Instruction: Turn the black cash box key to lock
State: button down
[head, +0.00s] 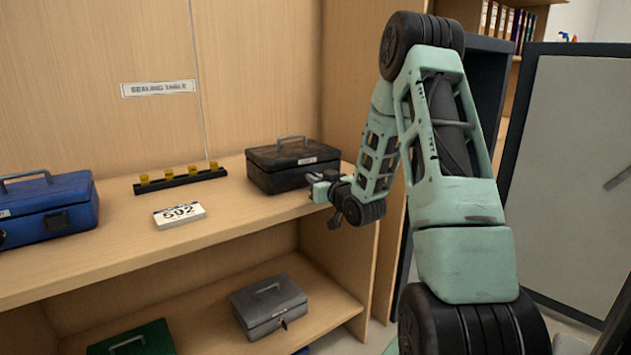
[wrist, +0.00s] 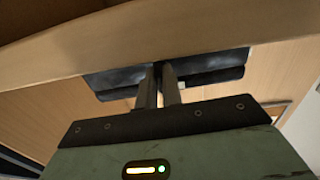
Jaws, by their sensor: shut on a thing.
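The black cash box (head: 282,172) stands on the upper shelf at its right end, lid closed, carry handle on top. My gripper (head: 313,181) is at the box's front right, with the arm reaching in from the right. In the wrist view the two fingers (wrist: 162,72) are close together against the dark face of the cash box (wrist: 205,76). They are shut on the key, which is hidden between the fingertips. Its turn angle cannot be seen.
The shelf board (head: 235,200) has a blue cash box (head: 50,215), a 592 number block (head: 180,214) and a black rack with yellow pieces (head: 180,179). Grey (head: 268,305) and green (head: 140,342) boxes stand below. The side panel (head: 365,110) is close on the right.

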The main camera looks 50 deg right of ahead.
jog(key=c, duration=1.6)
grip_release()
jog(key=shift+o, duration=0.2)
jog(key=shift+s, duration=0.1)
jog(key=p+v, duration=1.4)
jog(key=v, duration=0.3)
jog(key=shift+s, duration=0.15)
jog(key=shift+a, duration=0.1)
